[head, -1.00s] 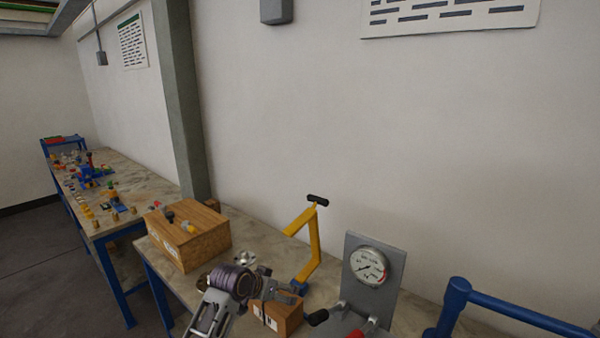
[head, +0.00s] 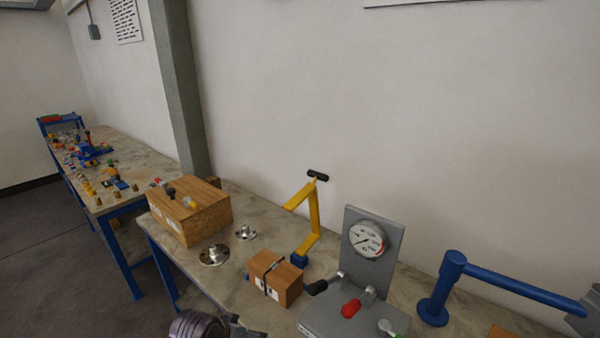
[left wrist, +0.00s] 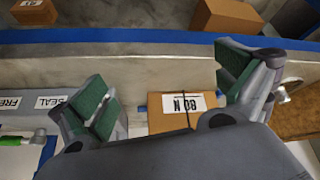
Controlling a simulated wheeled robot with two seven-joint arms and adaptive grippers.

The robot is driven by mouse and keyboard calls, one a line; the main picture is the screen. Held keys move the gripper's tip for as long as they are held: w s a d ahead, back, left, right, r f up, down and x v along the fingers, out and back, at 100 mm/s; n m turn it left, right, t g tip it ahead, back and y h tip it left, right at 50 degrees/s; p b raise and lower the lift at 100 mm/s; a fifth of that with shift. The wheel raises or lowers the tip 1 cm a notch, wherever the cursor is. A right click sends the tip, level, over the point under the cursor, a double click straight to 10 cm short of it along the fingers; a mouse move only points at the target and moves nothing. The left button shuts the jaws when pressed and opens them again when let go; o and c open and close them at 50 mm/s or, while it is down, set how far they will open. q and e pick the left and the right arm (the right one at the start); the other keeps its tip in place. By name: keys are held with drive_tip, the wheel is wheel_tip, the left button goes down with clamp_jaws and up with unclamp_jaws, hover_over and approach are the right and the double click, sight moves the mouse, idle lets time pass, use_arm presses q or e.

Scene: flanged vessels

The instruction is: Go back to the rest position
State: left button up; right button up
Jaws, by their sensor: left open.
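My left gripper (left wrist: 170,98) is open in the left wrist view, its two green-padded fingers wide apart with nothing between the pads. A small strapped cardboard box (left wrist: 182,112) shows behind the gap, apart from the fingers as far as I can tell. In the head view only the purple-grey wrist of my left arm (head: 197,326) shows at the bottom edge; the fingertips are cut off or unclear. The same small box (head: 275,278) sits on the bench there. My right gripper does not show clearly in either view.
A large cardboard box (head: 190,212), two metal flanges (head: 214,255) (head: 245,233), a yellow bracket (head: 313,220), a gauge stand (head: 366,240) and a blue pipe arm (head: 510,287) crowd the bench (head: 250,214). A grey piece (head: 586,313) is at the right edge.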

use_arm(q)
drive_tip(key=shift+s+a+n+g+y, duration=0.5)
drive_tip(key=shift+s+a, duration=1.2)
drive_tip(key=shift+s, duration=1.85)
drive_tip(key=shift+s+a+n+g+y, duration=0.25)
drive_tip(key=shift+s+a+y, duration=0.35)
drive_tip(key=shift+s+a, duration=2)
drive_tip(key=s+d+f+g, duration=0.1)
drive_tip(key=s+f, duration=0.1)
drive_tip(key=f, duration=1.5)
drive_tip(key=s+d+f+g, duration=0.1)
drive_tip(key=s+f, duration=0.2)
drive_tip(key=f, duration=1.4)
drive_tip(key=s+a+f, duration=0.2)
drive_tip(key=s+f, duration=0.8)
drive_tip(key=s, duration=0.1)
drive_tip(key=s+a+f, duration=0.2)
drive_tip(key=s+f, duration=0.8)
drive_tip(key=shift+s+g, duration=0.35)
drive_tip(key=shift+s, duration=0.05)
